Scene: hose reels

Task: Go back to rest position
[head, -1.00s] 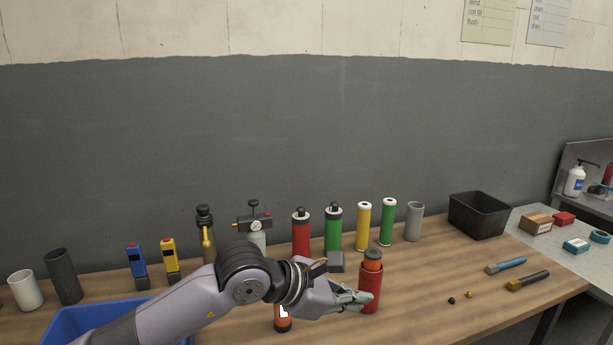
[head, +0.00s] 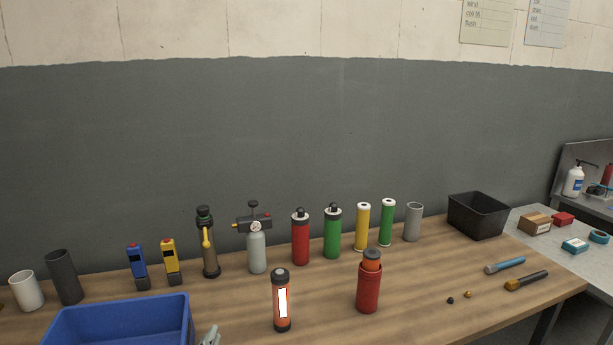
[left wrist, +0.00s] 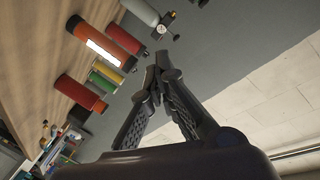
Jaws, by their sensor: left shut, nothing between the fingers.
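My left gripper (left wrist: 155,80) is shut and empty in the left wrist view, its fingertips meeting with nothing between them. In the head view only a small grey piece of it (head: 210,336) shows at the bottom edge, by the right side of the blue bin (head: 120,322). It is apart from the orange cylinder with a white label (head: 282,300), which stands upright on the wooden bench. An orange, dark-topped cylinder (head: 372,261) stands inside a red sleeve (head: 368,290) to its right. My right gripper is in neither view.
Red (head: 300,240), green (head: 333,235) and yellow (head: 362,228) cylinders stand along the back of the bench (head: 420,285). A grey bottle with a gauge (head: 256,252) is left of them. A black bin (head: 478,215) stands at the right. Small tools lie front right.

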